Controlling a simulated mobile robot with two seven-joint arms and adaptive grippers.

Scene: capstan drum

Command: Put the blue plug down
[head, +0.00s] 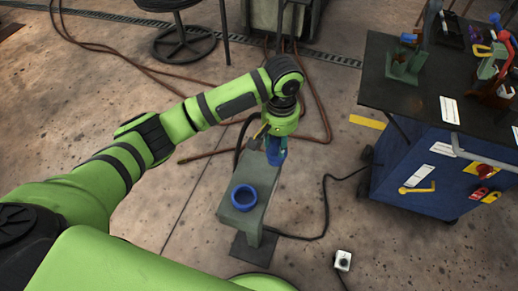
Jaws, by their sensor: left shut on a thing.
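My left gripper (274,143) points down over the far end of a grey-green pedestal (264,217). It is shut on the blue plug (276,153), which shows as a small blue shape below the wrist. The fingers partly hide the plug, and I cannot tell whether its underside touches the pedestal. A blue ring (244,197) with a dark round opening sits on the near part of the pedestal top, apart from the gripper. My right gripper is not in view.
A blue cart (415,165) with a dark top (385,80) holding several tools and parts stands at right. Cables and a brown hose (318,100) lie on the floor. A small white box (343,260) lies front right. A stool (183,42) stands at the back.

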